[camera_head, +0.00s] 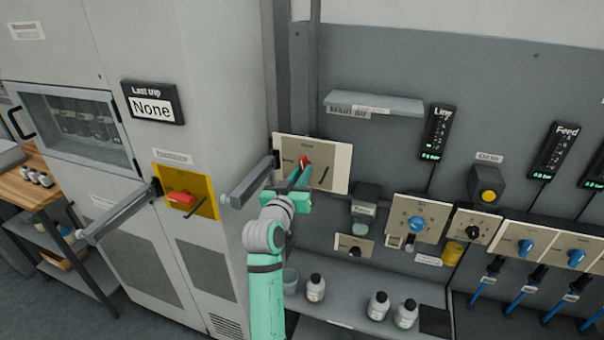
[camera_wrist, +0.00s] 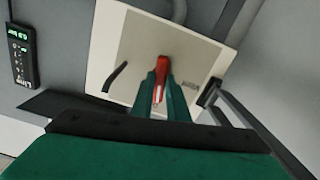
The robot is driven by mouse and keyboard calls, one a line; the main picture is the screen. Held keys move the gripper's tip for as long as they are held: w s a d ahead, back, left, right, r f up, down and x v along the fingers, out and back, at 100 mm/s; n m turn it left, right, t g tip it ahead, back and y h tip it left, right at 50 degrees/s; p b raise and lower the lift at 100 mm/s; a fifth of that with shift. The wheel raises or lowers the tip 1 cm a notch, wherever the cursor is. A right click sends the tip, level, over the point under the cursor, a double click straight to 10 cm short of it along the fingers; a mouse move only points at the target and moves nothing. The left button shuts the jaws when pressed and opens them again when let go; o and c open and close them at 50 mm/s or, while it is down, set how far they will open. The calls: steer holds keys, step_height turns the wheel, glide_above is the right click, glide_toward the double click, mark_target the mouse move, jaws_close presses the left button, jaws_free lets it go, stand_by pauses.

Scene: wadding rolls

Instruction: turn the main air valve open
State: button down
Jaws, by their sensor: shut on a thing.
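The air valve is a red handle (camera_wrist: 163,66) on a beige-and-white wall plate (camera_head: 328,167). In the wrist view the plate (camera_wrist: 125,50) looks tilted, with a dark curved bar on its left part. My gripper (camera_head: 301,176) is at the plate, its fingers shut on the red handle. In the wrist view my gripper (camera_wrist: 162,88) has its two green fingers on either side of the handle, with red showing between them. The gripper hides part of the handle and the plate's lower left part. The lettering on the plate is too small to read.
Grey bars (camera_head: 247,181) stick out just left of the plate. A yellow panel with a red switch (camera_head: 181,199) is on the cabinet further left. A small shelf (camera_head: 373,104) juts out above right. Bottles (camera_head: 315,288) stand on the ledge below.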

steer(key=shift+m, duration=1.1)
steer(key=c, duration=1.7)
jaws_free()
steer(key=shift+s, duration=0.1)
steer(key=v, duration=1)
steer(key=shift+s, duration=0.3)
